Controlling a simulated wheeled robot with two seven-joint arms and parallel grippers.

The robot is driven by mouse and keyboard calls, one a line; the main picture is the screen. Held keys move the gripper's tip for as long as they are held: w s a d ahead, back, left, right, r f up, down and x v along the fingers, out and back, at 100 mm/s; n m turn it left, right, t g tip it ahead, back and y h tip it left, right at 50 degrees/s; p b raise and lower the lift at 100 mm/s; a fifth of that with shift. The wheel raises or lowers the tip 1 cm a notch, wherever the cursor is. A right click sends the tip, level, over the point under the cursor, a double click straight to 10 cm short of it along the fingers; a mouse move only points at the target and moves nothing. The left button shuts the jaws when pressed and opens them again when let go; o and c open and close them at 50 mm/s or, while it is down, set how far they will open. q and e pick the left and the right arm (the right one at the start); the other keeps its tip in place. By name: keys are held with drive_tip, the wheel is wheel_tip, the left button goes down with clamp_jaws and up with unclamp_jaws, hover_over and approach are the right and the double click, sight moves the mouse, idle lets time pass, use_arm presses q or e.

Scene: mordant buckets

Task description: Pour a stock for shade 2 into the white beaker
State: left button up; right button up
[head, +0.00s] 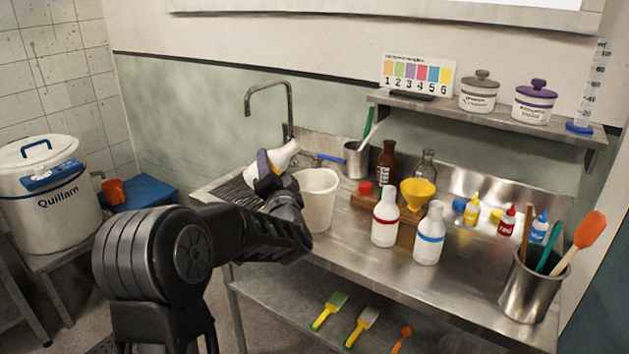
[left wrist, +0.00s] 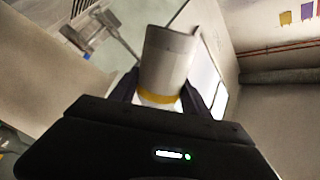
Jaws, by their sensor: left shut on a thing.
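In the left wrist view the bottle (left wrist: 168,65) stands between the fingers (left wrist: 160,92) with a yellow band showing. The white beaker (head: 320,205) stands on the steel counter just right of the gripper. The beaker's inside is mostly hidden. My right gripper is out of view.
A red-banded bottle (head: 385,220) and a blue-banded bottle (head: 430,235) stand right of the beaker. Behind them are a yellow funnel (head: 418,192) and a brown bottle (head: 387,165). A numbered colour chart (head: 418,75) stands on the shelf. A tap (head: 290,105) rises behind the bottle.

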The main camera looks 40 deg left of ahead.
use_arm(q)
drive_tip(key=shift+a+m, duration=0.1)
drive_tip(key=shift+m, duration=0.4)
idle(0.6)
drive_tip(key=shift+s+a+f+m+t+b, duration=0.15)
drive_tip(key=shift+f+m+b, duration=0.3)
drive_tip(key=shift+f, duration=0.45)
drive_tip(key=shift+s+a+f+m+t+b, duration=0.15)
drive_tip(key=shift+f+m+b, duration=0.3)
drive_tip(key=shift+f, duration=0.45)
idle(0.7)
drive_tip(key=shift+r+m+t+h+p, duration=0.3)
drive_tip(key=shift+r+m+p, duration=0.35)
drive_tip(key=shift+m+p, duration=0.5)
idle(1.3)
drive_tip(key=shift+w+d+r+m+t+p, duration=0.3)
drive_tip(key=shift+d+r+m+p, duration=0.2)
drive_tip(key=shift+m, duration=0.25)
clamp_jaws()
idle(0.8)
